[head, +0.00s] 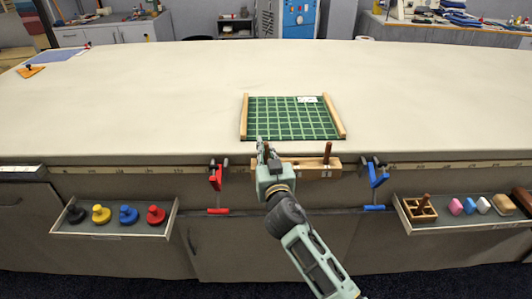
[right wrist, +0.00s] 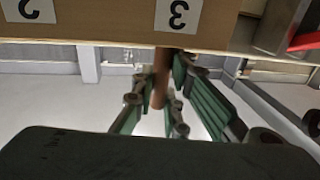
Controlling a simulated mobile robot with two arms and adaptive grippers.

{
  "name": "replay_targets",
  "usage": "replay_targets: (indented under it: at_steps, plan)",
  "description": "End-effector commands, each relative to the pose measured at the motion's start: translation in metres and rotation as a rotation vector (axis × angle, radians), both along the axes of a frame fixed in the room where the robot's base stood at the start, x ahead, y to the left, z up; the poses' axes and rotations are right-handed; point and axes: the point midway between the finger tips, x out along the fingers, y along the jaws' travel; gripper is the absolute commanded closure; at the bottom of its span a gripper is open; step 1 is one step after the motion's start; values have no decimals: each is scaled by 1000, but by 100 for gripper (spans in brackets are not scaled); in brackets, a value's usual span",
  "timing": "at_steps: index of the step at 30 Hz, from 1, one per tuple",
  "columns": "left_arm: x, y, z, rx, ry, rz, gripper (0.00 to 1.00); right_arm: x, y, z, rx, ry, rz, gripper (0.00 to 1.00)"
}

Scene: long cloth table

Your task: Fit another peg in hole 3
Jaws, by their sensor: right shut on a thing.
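A wooden block (head: 301,163) with numbered labels stands at the table's front edge. Upside down in the right wrist view, the block (right wrist: 110,38) shows labels 2 and 3. One brown peg (head: 327,150) stands upright in the block's right part in the head view. My right gripper (head: 264,150) is over the block's left end. In the right wrist view it is shut on another brown peg (right wrist: 161,86), in line with label 3. The block hides this peg's far end, so I cannot tell whether it is in the hole. My left gripper is out of view.
A green gridded board (head: 292,118) lies behind the block. A red clamp (head: 215,178) and a blue clamp (head: 376,176) flank the block. The left drawer (head: 110,230) holds coloured knobs. The right drawer holds a compartmented wooden box (head: 418,216) and small blocks. Most of the tabletop is clear.

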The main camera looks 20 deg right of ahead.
Motion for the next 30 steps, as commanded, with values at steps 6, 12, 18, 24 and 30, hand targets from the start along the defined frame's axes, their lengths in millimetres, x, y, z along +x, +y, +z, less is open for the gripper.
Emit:
replay_targets:
  at_steps: [6, 12, 18, 24, 30]
  plan:
    - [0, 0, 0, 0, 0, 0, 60, 0, 0, 1, 1, -1, 0, 100]
    - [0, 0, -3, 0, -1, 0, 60, 0, 0, -2, 1, -1, 0, 82]
    - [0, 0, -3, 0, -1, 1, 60, 0, 0, -2, 1, -1, 0, 69]
    - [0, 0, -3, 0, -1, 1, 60, 0, 0, -2, 0, -1, 0, 69]
    - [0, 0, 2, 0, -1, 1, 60, -5, 0, 1, 0, 1, 0, 69]
